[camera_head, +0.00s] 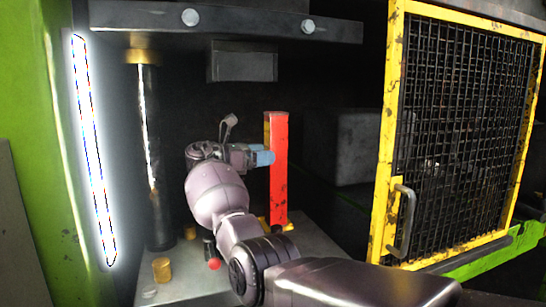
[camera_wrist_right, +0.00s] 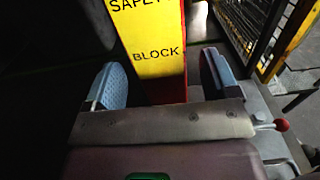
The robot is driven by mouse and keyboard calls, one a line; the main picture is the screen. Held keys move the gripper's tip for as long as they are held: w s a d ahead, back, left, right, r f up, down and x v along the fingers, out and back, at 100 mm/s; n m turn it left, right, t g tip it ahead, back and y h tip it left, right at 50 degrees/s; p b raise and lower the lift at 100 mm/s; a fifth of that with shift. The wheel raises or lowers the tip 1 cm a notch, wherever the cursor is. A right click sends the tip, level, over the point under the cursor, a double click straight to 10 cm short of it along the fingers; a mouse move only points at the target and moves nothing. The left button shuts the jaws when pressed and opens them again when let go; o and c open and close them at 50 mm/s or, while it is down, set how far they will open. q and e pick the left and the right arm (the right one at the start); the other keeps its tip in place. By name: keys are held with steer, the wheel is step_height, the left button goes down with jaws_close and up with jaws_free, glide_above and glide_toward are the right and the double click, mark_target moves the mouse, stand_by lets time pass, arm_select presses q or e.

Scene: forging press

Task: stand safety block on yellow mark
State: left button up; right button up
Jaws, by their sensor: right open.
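The safety block (camera_head: 280,165) is a tall red post standing upright on the press bed (camera_head: 205,284). In the right wrist view its yellow lettered face (camera_wrist_right: 152,38) and red side show. My right gripper (camera_head: 264,157) is at the upper half of the block, on its left side in the head view. In the right wrist view the blue fingers of this gripper (camera_wrist_right: 163,80) are open, with the block between or just beyond them and a gap on each side. Yellow marking (camera_head: 287,227) shows at the block's foot, partly hidden. My left gripper is out of view.
A dark column (camera_head: 149,160) stands left of my arm under the upper press plate (camera_head: 230,22). A brass cylinder (camera_head: 162,269) and a red knob (camera_head: 214,264) are low at the bed's front. A yellow-framed mesh gate (camera_head: 465,140) stands at the right.

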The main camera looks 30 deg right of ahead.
steer(key=shift+v, duration=1.7)
